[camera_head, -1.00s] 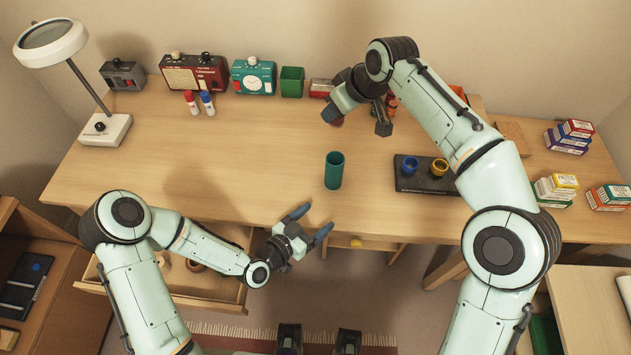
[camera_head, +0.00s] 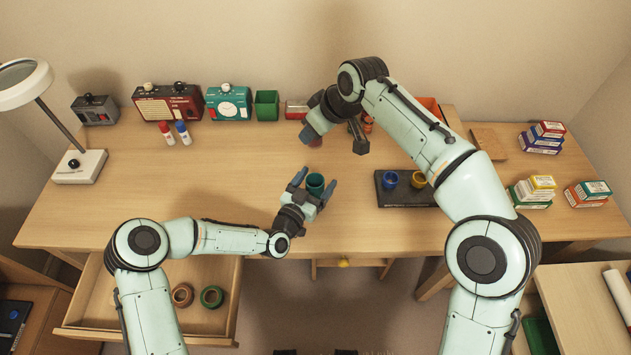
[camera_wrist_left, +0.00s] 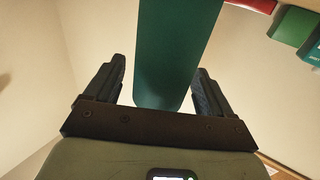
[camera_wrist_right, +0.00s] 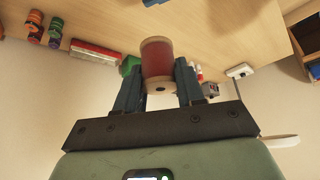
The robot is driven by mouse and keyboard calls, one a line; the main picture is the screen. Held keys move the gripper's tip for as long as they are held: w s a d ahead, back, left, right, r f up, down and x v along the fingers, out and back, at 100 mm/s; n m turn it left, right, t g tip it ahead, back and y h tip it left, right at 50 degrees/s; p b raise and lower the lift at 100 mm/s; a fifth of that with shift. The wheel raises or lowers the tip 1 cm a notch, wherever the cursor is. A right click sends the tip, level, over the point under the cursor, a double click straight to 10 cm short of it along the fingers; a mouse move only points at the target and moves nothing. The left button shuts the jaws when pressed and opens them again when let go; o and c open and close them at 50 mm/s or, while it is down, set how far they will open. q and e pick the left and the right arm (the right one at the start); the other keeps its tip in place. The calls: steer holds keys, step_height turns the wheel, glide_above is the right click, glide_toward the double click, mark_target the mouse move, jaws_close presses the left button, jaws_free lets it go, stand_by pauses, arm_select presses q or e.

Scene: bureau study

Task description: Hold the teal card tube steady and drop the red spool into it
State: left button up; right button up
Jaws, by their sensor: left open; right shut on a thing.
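The teal card tube (camera_head: 316,183) stands upright near the desk's front edge. My left gripper (camera_head: 318,182) is open, with one finger on each side of the tube. In the left wrist view the tube (camera_wrist_left: 176,50) rises between the spread fingers, with a gap visible at each side. My right gripper (camera_head: 333,143) is shut on the red spool, above the desk behind the tube. In the right wrist view the red spool (camera_wrist_right: 157,62), with pale ends, sits between the fingertips. In the head view the spool (camera_head: 315,142) is mostly hidden by the gripper.
A dark tray (camera_head: 405,193) with a blue and a yellow ring lies right of the tube. An open drawer (camera_head: 150,300) juts out at front left. The desk's left middle is clear.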

arm_select(q)
steer(key=c, duration=1)
steer(key=shift+c, duration=0.2)
arm_select(e)
step_height(320, 180, down, 13)
stand_by(0.7)
steer(key=o, duration=1.1)
steer(key=v, duration=1.2)
